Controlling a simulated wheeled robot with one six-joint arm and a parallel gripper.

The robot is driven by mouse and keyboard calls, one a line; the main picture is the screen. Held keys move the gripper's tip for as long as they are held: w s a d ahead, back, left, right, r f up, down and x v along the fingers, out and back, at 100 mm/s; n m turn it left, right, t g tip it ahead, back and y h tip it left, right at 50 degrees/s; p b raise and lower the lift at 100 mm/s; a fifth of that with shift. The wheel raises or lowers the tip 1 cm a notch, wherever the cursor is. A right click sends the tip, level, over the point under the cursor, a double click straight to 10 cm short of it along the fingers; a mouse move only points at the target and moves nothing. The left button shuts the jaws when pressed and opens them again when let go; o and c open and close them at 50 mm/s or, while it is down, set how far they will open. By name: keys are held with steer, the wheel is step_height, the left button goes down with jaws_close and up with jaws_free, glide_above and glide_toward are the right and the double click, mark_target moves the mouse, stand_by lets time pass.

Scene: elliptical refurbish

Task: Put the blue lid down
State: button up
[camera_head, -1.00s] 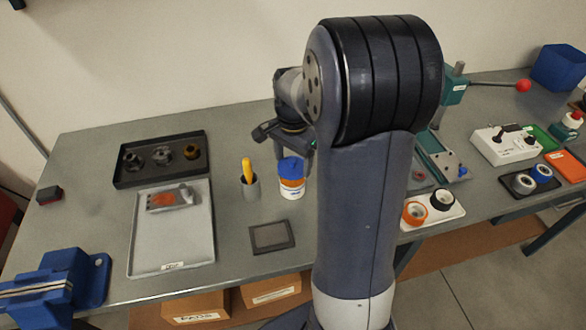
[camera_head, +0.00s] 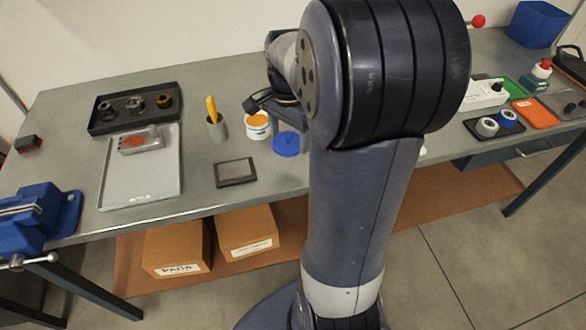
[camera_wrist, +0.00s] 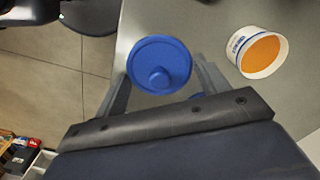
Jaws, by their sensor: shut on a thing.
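The blue lid (camera_head: 287,144) is round, with a knob in its middle. My gripper (camera_wrist: 160,78) is shut on it; in the wrist view the lid (camera_wrist: 172,52) sits between the two fingers, knob towards the camera. It is over the grey bench top, near the front edge; I cannot tell whether it touches the bench. The white tub (camera_head: 257,133), filled with orange stuff and uncovered, stands to the lid's left in the head view, and shows right of the right finger in the wrist view (camera_wrist: 246,57). My arm hides most of the gripper in the head view.
A grey cup with a yellow-handled tool (camera_head: 217,133) stands left of the tub. A dark square plate (camera_head: 236,172) lies in front. A grey tray (camera_head: 165,182) and a black parts tray (camera_head: 105,127) are further left. The bench between plate and lid is clear.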

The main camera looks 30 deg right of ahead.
mark_target(289, 141)
step_height(289, 141, down, 3)
steer(key=shift+w+f, duration=0.1)
steer(key=shift+f, duration=2.25)
steer(key=shift+f, duration=0.15)
steer(key=o, duration=0.9)
steer(key=shift+o, duration=0.2)
step_height(289, 141, up, 12)
steer(key=shift+r, duration=0.2)
